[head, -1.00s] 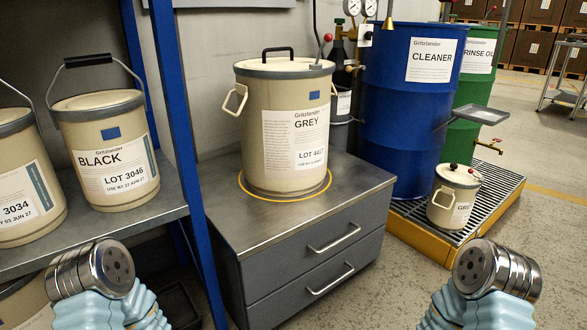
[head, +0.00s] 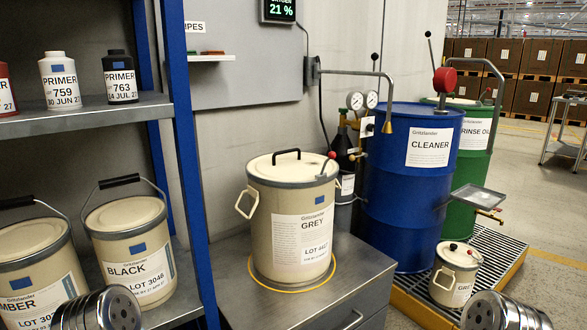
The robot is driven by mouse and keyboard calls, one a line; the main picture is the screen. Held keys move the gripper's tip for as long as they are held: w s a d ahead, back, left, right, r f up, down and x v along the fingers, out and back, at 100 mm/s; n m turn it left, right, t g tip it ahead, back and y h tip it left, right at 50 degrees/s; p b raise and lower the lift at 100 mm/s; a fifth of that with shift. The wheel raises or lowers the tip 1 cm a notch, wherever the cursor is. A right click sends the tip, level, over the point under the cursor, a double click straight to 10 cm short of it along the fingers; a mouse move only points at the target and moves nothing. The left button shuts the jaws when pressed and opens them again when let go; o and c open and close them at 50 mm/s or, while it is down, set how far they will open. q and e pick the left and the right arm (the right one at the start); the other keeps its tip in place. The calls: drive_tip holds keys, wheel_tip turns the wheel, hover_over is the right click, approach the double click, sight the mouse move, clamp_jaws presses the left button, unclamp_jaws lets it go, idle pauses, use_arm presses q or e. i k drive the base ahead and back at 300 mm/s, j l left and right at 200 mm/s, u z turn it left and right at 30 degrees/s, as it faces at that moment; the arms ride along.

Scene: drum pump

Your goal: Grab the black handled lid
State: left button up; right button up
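The lid with the black handle (head: 286,154) sits on top of the grey-labelled beige drum (head: 290,220). Its cream top (head: 285,170) has a dark grey rim. A small red-knobbed lever stands at the drum's right rim. The drum stands inside a yellow ring on a grey metal cabinet. My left arm's end (head: 100,312) shows at the bottom left, in front of the shelf. My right arm's end (head: 503,314) shows at the bottom right. The fingers of both grippers are not visible, and both arms are apart from the lid.
A blue shelf post (head: 190,150) and shelves of labelled pails and bottles stand at the left. A blue cleaner drum (head: 405,220), a green drum (head: 474,165) and a small beige can (head: 455,275) stand on a yellow-edged grate at the right. Air above the lid is clear.

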sight(295, 168)
drive_tip(key=i+l+u, duration=0.35)
drive_tip(key=u, duration=0.15)
drive_tip(key=i+l+u, duration=0.25)
drive_tip(key=l+u, duration=0.25)
